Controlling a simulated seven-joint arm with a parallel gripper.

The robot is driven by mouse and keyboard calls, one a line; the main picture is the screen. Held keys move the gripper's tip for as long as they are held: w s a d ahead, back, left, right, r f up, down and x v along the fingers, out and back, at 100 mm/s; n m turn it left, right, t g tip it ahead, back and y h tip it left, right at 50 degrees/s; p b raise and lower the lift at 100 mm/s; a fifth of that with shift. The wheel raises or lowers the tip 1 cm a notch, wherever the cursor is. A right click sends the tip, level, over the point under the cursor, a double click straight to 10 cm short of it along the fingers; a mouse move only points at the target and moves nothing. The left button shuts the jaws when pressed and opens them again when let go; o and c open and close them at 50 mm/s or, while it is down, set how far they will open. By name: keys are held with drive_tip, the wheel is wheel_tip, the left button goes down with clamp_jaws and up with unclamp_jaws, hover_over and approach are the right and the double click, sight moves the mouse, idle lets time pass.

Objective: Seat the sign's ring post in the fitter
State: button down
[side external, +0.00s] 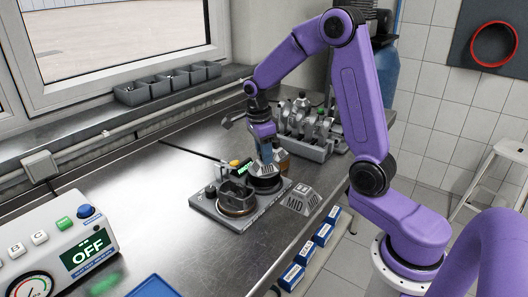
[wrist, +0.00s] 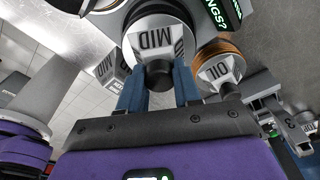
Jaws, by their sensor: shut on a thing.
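A grey sign block marked MID (wrist: 155,38) is between the blue fingers of my gripper (wrist: 157,88) in the wrist view. A dark round part shows below its lettering, between the fingers. In the side view my gripper (side external: 266,153) points down and is shut on this sign (side external: 263,168), over the right part of a grey base plate (side external: 262,207). A dark round seat (side external: 266,184) shows beneath the sign. I cannot tell whether the post is in it; the contact is hidden. Which part is the fitter is unclear.
Another MID block (side external: 301,201) stands beside the plate's right end. An OIL block (wrist: 220,72) with a copper-coloured ring is close to my gripper. A metal engine part (side external: 305,125) stands behind, and a control box (side external: 65,250) at front left. The bench's middle left is clear.

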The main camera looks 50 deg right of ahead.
drive_tip(key=shift+f, duration=0.6)
idle(1.1)
drive_tip(key=shift+c, duration=1.5)
unclamp_jaws()
drive_tip(key=shift+r, duration=3.1)
